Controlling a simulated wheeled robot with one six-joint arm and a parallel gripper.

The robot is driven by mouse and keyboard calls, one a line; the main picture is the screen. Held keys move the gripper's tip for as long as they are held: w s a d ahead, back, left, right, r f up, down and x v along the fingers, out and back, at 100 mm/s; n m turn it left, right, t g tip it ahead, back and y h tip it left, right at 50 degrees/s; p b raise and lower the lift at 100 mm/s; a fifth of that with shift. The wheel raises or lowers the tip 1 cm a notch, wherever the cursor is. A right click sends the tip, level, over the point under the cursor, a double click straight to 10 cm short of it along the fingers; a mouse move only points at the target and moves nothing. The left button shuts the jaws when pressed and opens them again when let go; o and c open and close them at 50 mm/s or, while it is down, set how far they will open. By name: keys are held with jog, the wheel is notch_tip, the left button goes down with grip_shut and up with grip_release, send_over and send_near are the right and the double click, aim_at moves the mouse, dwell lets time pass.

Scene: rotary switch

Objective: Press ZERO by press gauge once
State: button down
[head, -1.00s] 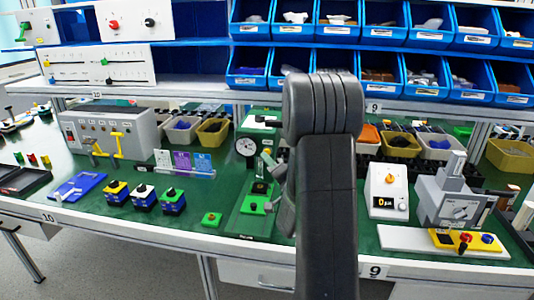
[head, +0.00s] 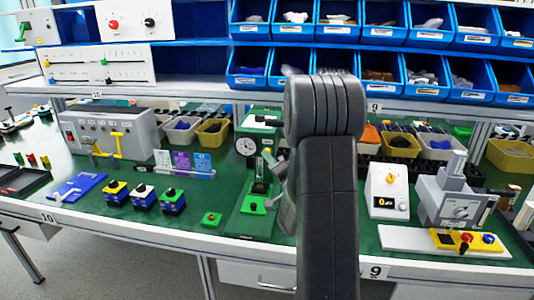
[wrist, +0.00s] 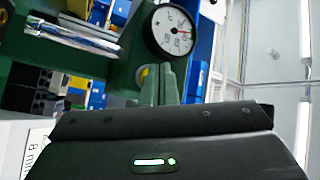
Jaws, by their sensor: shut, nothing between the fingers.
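The green press (head: 257,222) stands on the bench left of my arm, with its round white gauge (head: 246,147) near the top. In the wrist view the gauge (wrist: 173,31) fills the upper middle, its needle pointing right. Just below it a small yellow part (wrist: 144,73) shows at the left edge of my fingers, which partly cover it; I cannot read ZERO on it. My gripper (wrist: 158,82) is shut and empty, its tips close under the gauge. I cannot tell whether they touch the yellow part. In the head view my gripper (head: 268,158) is beside the gauge.
A white box with a display (head: 389,191) and a grey machine (head: 450,198) stand to the right. In the wrist view a shiny metal cylinder (wrist: 75,38) lies left of the gauge.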

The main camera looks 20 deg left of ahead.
jog(key=shift+w+a, duration=0.1)
jog(key=shift+w, duration=0.3)
dwell(0.3)
jog(key=shift+s+d+b, duration=0.25)
jog(key=shift+s+b, duration=0.4)
jog(key=shift+s, duration=0.15)
jog(key=s+b, duration=0.1)
jog(key=s, duration=0.1)
jog(key=s+d+b, duration=0.1)
jog(key=s, duration=0.2)
dwell(0.4)
jog(key=shift+w, duration=0.1)
dwell(0.4)
